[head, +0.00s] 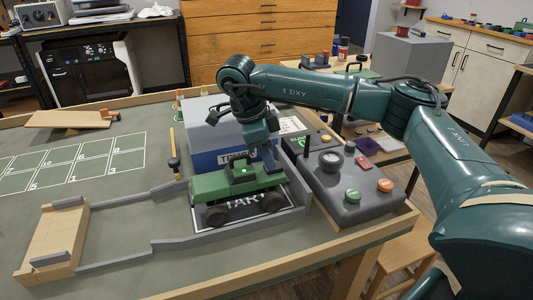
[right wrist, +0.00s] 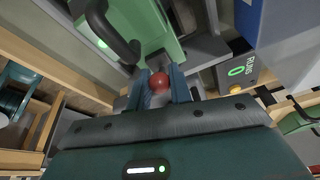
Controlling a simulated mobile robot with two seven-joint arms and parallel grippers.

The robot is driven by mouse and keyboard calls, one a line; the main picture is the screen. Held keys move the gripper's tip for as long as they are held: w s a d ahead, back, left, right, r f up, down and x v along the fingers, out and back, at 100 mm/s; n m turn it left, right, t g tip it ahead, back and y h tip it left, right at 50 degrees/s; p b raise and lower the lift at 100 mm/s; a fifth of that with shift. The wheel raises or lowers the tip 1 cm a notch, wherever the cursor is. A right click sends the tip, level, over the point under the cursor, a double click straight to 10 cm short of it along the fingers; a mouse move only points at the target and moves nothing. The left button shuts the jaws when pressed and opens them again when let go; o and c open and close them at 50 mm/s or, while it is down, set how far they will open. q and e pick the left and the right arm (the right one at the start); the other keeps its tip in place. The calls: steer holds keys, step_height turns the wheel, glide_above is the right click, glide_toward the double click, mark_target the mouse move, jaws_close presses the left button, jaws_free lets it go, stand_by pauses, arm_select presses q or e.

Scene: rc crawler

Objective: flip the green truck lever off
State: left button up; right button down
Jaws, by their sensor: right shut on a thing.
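The green truck (head: 215,187) stands on the platform marked "TAR" at the table's front middle. A small green light glows on its top. In the right wrist view, the truck's green body (right wrist: 125,22) fills the top, with a black curved bar and a lit green spot. My right gripper (head: 272,168) is at the truck's right end. Its fingers (right wrist: 160,88) are shut around a small red ball (right wrist: 159,81), which looks like the lever's knob. The lever's stem and its angle are hidden. My left gripper is not in view.
A grey control box (head: 335,203) with colored buttons and a black antenna stands right of the truck. A grey-and-blue box (head: 203,139) is behind it. Grey rails (head: 180,241) lead left to a wooden ramp (head: 55,240). The mat at left is mostly clear.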

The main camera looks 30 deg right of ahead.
steer(key=shift+s+d+r+t+y, duration=0.15)
steer(key=shift+d+t+y, duration=0.25)
steer(key=shift+y, duration=0.8)
steer(key=y, duration=0.1)
steer(key=d+y+b, duration=0.1)
steer(key=y, duration=0.1)
steer(key=shift+s+d+t, duration=0.1)
steer(key=shift+d+t, duration=0.05)
steer(key=shift+t, duration=0.15)
steer(key=y, duration=0.1)
steer(key=y+b, duration=0.1)
steer(key=shift+d+f+y, duration=0.3)
steer(key=shift+d+y, duration=0.05)
steer(key=shift+y, duration=0.05)
steer(key=shift+s+d+t+y+b, duration=0.1)
steer(key=shift+d+t+y+b, duration=0.1)
steer(key=shift+t+y+b, duration=0.5)
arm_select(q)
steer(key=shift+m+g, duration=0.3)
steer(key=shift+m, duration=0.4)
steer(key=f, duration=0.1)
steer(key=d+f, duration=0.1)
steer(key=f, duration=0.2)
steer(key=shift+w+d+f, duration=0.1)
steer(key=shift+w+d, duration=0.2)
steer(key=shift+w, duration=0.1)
arm_select(e)
steer(key=shift+d+y, duration=0.1)
steer(key=shift+y, duration=0.4)
